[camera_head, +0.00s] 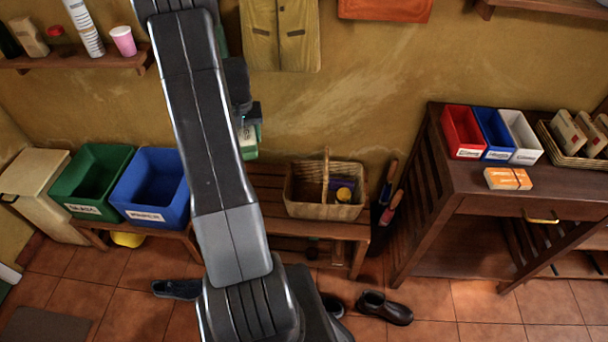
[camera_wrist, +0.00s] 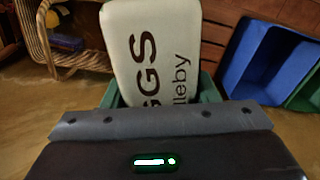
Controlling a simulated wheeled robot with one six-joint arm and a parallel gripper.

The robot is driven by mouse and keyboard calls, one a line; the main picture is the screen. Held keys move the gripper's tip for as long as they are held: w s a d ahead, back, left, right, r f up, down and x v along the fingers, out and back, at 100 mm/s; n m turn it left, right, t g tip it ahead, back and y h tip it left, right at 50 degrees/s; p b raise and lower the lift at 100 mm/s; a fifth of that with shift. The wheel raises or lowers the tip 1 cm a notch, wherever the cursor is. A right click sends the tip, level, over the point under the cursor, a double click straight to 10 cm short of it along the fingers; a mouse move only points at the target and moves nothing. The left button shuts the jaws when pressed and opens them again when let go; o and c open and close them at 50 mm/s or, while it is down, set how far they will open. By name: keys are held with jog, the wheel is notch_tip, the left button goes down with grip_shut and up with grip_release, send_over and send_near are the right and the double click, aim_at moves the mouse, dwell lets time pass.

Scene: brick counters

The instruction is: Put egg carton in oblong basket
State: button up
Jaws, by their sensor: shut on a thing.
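My gripper (camera_wrist: 160,98) is shut on a pale egg carton (camera_wrist: 150,45) with dark lettering. In the wrist view the carton lies between its green fingers. In the head view the carton (camera_head: 247,144) shows only partly, beside my arm, in front of the wall and above the bench. An oblong wicker basket (camera_head: 305,208) with a tall handle stands on the bench, below and to the right of the carton. It holds a yellow and blue item. In the wrist view the basket (camera_wrist: 88,61) is at the upper left, apart from the carton.
A green bin (camera_head: 82,190) and a blue bin (camera_head: 147,205) stand left of my arm. On the right, a dark table (camera_head: 477,180) bears small red, blue and white bins and a shallow wicker tray (camera_head: 556,151) with cartons. Shoes (camera_head: 385,308) lie on the floor.

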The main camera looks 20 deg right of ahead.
aim_at(304, 198)
jog(key=d+f+m+b, duration=0.3)
jog(key=d+f+b, duration=1.5)
jog(key=f+b, duration=0.2)
notch_tip(304, 198, down, 16)
jog(key=b, duration=1.2)
jog(key=shift+d+f, duration=0.1)
jog(key=o, duration=1)
jog(key=shift+o, duration=0.2)
notch_tip(304, 198, up, 14)
jog(key=p, duration=0.4)
jog(key=shift+p, duration=0.4)
